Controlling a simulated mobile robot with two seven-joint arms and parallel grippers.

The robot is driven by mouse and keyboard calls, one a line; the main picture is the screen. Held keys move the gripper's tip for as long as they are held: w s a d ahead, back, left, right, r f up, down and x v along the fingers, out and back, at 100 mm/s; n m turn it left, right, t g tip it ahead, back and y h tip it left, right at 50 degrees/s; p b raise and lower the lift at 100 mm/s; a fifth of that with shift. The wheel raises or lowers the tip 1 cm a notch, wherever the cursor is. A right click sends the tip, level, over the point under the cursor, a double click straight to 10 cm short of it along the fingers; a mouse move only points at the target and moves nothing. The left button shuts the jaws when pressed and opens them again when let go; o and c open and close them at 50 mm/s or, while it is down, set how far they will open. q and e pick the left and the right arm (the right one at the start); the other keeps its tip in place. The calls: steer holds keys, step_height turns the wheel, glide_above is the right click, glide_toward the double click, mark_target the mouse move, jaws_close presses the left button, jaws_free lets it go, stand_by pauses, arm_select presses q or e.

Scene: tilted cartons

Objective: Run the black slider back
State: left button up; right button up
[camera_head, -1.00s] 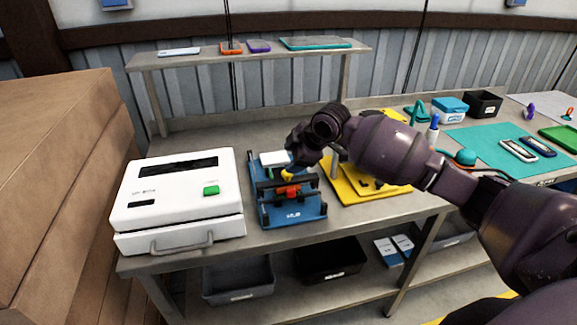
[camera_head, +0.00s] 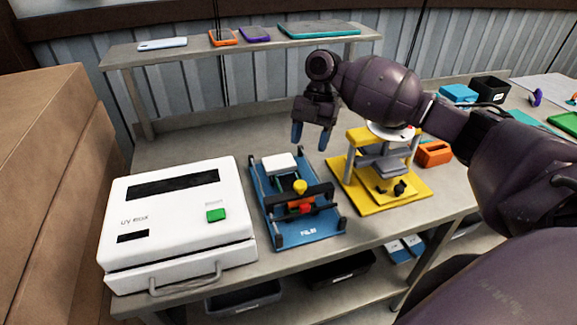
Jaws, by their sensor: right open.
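The blue film jig (camera_head: 285,237) lies on the bench right of the white UV box. Its black slider (camera_head: 320,191) is a crossbar spanning the jig around the middle of its length, with a yellow knob (camera_head: 300,187) on it and orange and red parts at its middle. A white block (camera_head: 279,163) sits at the jig's far end. My right gripper (camera_head: 311,137) is open and empty, fingers pointing down, above and behind the jig, apart from the slider. My left gripper is not in view.
The white UV box (camera_head: 180,225) with a green button stands close on the left. A yellow press (camera_head: 375,195) stands close on the right. A raised shelf (camera_head: 250,45) holding flat phone-like items runs along the back. Large cardboard cartons (camera_head: 45,190) fill the left.

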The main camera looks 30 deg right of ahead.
mark_target(301, 183)
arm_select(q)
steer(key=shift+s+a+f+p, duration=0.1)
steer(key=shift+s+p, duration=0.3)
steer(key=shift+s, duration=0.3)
arm_select(e)
steer(key=x, duration=1)
steer(key=shift+s+f, duration=0.15)
steer(key=shift+f, duration=0.2)
jaws_close()
